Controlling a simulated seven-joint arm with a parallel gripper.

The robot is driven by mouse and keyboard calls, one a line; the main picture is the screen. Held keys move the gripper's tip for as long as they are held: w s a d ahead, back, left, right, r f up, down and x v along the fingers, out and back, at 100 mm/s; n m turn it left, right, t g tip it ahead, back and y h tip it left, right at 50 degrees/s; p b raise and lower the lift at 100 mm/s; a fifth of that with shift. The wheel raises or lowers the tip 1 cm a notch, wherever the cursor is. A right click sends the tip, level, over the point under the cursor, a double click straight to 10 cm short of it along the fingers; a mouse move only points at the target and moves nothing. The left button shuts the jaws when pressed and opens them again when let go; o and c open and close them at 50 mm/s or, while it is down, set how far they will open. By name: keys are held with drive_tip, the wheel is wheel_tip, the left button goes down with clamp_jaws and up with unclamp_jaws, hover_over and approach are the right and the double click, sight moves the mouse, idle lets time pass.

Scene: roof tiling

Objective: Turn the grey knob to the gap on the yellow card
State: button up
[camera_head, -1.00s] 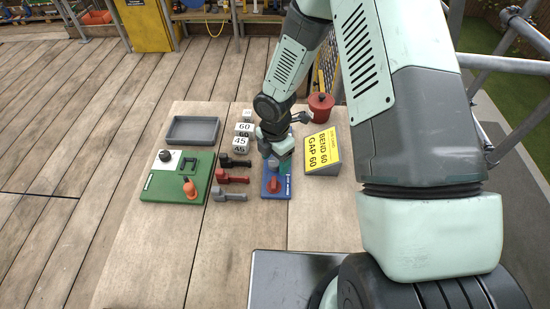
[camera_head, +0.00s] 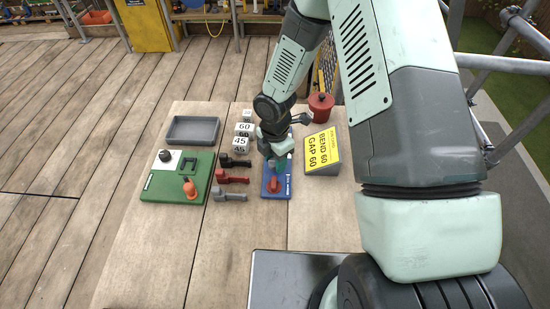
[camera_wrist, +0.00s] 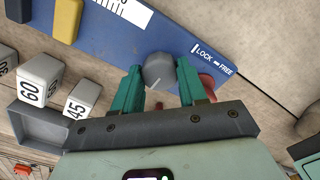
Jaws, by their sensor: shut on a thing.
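The grey knob (camera_wrist: 157,70) sits on the blue board (camera_head: 284,194), and a short pale line marks its top in the wrist view. My gripper (camera_wrist: 159,78) has its two teal fingers on either side of the knob, shut on it. In the head view my gripper (camera_head: 279,163) comes down over the board and mostly hides the knob. The yellow card (camera_head: 322,148) reads "BEND 60 GAP 60" on a sloped grey stand right of the board. A white scale strip (camera_wrist: 127,10) with black ticks lies on the board; I cannot read its numbers.
A red lever (camera_head: 275,185) sits beside the knob near a "LOCK FREE" label (camera_wrist: 212,60). White number blocks (camera_head: 240,143), clamp-like tools (camera_head: 232,177), a green board (camera_head: 165,190) and a grey tray (camera_head: 192,130) stand left. A red pot (camera_head: 320,107) stands behind the card.

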drive_tip(key=m, duration=0.5)
drive_tip(key=shift+m, duration=0.3)
drive_tip(key=m, duration=1.1)
drive_tip(key=shift+m, duration=0.4)
drive_tip(key=m, duration=0.5)
drive_tip(key=shift+m, duration=0.3)
drive_tip(key=o, duration=1.1)
drive_tip(key=shift+c, duration=0.2)
wheel_tip(320, 180, up, 11)
